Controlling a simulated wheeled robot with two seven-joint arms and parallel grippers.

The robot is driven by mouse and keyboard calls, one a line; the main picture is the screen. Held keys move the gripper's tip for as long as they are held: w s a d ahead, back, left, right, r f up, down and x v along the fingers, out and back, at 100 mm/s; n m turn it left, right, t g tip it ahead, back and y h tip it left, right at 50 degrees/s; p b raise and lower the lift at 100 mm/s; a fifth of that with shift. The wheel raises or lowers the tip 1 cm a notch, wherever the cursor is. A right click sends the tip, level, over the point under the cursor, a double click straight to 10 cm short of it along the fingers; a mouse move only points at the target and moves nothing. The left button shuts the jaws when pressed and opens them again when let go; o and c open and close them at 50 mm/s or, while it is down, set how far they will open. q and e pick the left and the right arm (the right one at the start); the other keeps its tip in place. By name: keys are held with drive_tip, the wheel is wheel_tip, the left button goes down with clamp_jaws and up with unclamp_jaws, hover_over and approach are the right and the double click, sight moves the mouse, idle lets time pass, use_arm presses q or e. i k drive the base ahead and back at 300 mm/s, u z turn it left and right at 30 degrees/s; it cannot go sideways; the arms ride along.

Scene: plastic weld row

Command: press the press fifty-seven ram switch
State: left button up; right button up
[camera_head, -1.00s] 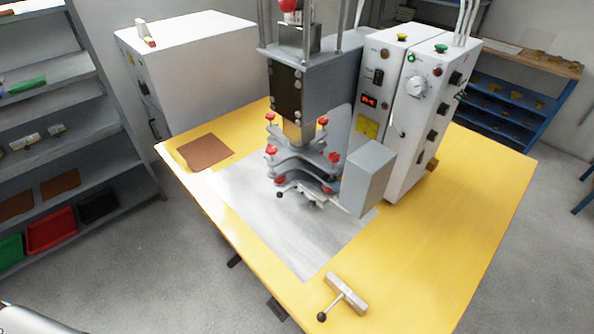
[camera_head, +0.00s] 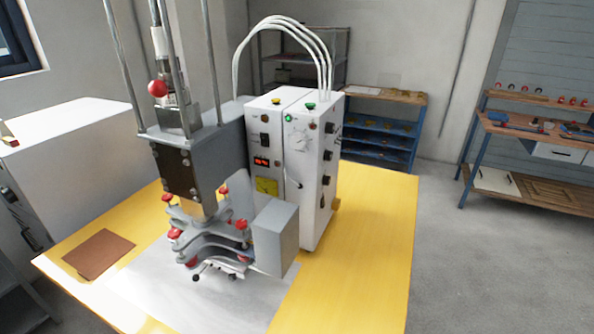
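The press (camera_head: 190,170) stands on a yellow table, with a grey head, red knobs on its clamp plates and a red ball on top. Its white control box (camera_head: 315,205) stands to the right. The box front carries a black switch (camera_head: 264,140), a lit red display (camera_head: 262,162) and a yellow label (camera_head: 267,186). The right face has a dial (camera_head: 300,140) and several black knobs or switches along its edge (camera_head: 327,180). A yellow button and a green button sit on top. I cannot read which is the ram switch. Neither gripper is in view.
The yellow table (camera_head: 375,230) is clear to the right of the box. A brown sheet (camera_head: 99,254) lies at the left. A white cabinet (camera_head: 75,165) stands behind left. A blue shelf (camera_head: 375,140) and workbench (camera_head: 530,140) stand further back, with open floor (camera_head: 480,260) at the right.

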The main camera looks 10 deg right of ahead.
sight(265, 139)
drive_tip(key=k, duration=1.35)
drive_tip(key=u, duration=0.55)
drive_tip(key=i, duration=0.8)
drive_tip(key=u, duration=0.2)
